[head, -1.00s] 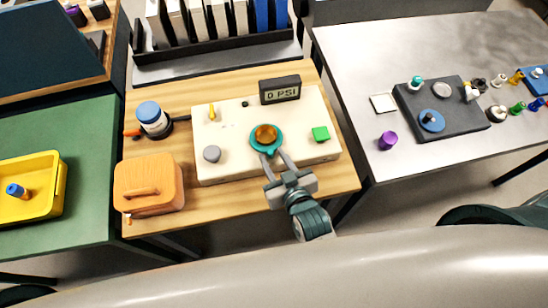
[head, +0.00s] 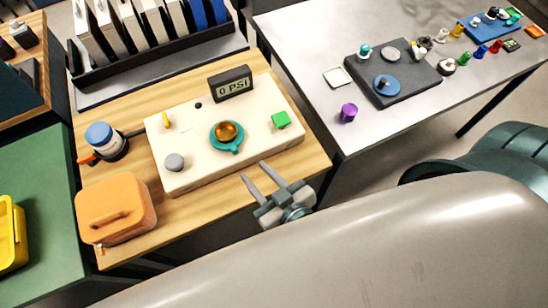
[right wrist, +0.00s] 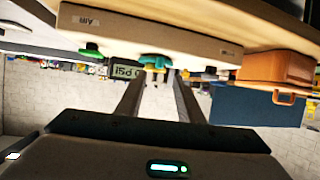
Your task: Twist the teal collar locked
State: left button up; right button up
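The teal collar (head: 212,137) sits around an amber dome (head: 229,131) on the cream panel box (head: 190,178). Its small tab points toward the front edge of the box. The collar also shows in the right wrist view (right wrist: 155,60), beyond the fingertips. My right gripper (head: 253,170) is open and empty, in front of the box and apart from the collar. A gap shows between its fingers in the right wrist view (right wrist: 157,76). The display (head: 231,84) behind the collar reads 0 PSI. My left gripper is not in view.
The box carries a green button (head: 281,120), a grey knob (head: 175,162) and a yellow lever (head: 166,121). An orange case (head: 116,208) and a blue-capped jar (head: 106,140) stand left of it. A purple cylinder (head: 348,113) stands on the grey table at right.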

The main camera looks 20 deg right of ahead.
jog(key=b+v, duration=0.1)
jog(key=v, duration=0.6)
jog(key=shift+b, duration=0.3)
jog(key=shift+r, duration=0.1)
jog(key=s+f+n+g+b, duration=0.1)
jog(key=s+f+g, duration=0.2)
jog(key=f, duration=1.6)
jog(key=s+f+g+b, duration=0.1)
jog(key=s+f+g, duration=0.2)
jog(key=f, duration=1.6)
jog(key=s+d+f+g+h, duration=0.1)
jog(key=s+d+f+g, duration=0.1)
jog(key=s+d+f, duration=0.3)
jog(key=s+d+f+g+h, duration=0.1)
jog(key=s+d+f, duration=0.4)
jog(key=f, duration=0.6)
jog(key=s+d+f+m+g+b, duration=0.1)
jog(key=s+d+f+g, duration=0.2)
jog(key=s+d+f, duration=0.2)
notch_tip(320, 180, down, 3)
jog(key=shift+s+h, duration=0.4)
jog(key=shift+s, duration=0.2)
